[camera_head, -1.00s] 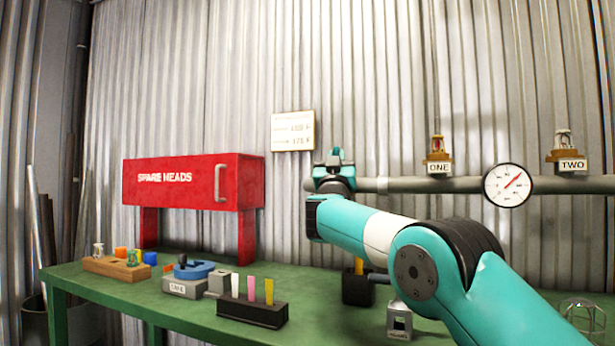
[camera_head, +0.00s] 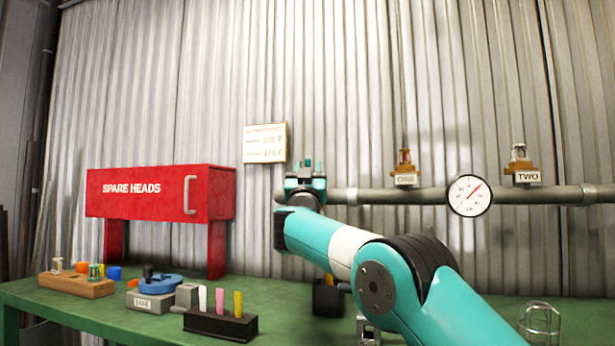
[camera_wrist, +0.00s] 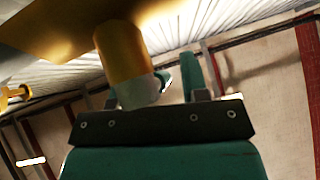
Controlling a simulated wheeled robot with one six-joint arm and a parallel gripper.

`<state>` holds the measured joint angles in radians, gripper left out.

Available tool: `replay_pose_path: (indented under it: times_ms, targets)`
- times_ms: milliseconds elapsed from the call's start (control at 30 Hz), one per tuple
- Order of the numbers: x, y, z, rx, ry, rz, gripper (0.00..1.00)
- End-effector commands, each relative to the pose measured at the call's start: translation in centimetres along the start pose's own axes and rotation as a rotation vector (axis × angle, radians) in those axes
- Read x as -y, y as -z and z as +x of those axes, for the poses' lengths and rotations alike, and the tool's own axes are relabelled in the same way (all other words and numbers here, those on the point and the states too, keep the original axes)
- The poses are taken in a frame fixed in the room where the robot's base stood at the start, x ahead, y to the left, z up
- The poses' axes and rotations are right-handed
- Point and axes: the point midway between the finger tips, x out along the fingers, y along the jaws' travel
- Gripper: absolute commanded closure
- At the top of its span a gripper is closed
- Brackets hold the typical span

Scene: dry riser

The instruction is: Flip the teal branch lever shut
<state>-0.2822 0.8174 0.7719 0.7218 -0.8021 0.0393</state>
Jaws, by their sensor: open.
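My gripper (camera_head: 305,168) is raised at the left end of the grey pipe (camera_head: 420,196) in the head view.
Brass heads marked ONE (camera_head: 405,172) and TWO (camera_head: 521,168) and a round gauge (camera_head: 468,196) sit along the pipe. Below, the green bench (camera_head: 275,295) carries several small blocks and holders. A red SPARE HEADS cabinet (camera_head: 150,192) stands at left. A notice (camera_head: 264,143) hangs on the corrugated wall.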

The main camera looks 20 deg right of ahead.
Motion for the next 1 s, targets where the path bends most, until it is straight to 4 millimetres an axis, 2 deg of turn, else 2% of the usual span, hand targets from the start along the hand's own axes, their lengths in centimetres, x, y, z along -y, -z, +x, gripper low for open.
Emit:
replay_pose_path:
  times_ms: [167, 267, 700, 833, 1000]
  targets:
    - [0.1, -0.1, -1.3, 0.0, 0.001, 0.001, 0.59]
    - [0.1, -0.2, -3.0, 0.001, 0.002, -0.001, 0.59]
    - [0.1, -0.4, -13.9, 0.002, 0.003, 0.0, 0.59]
    - [0.1, -0.3, -16.0, 0.001, 0.002, 0.0, 0.59]
    - [0.0, -0.1, -17.2, 0.0, 0.0, 0.0, 0.59]
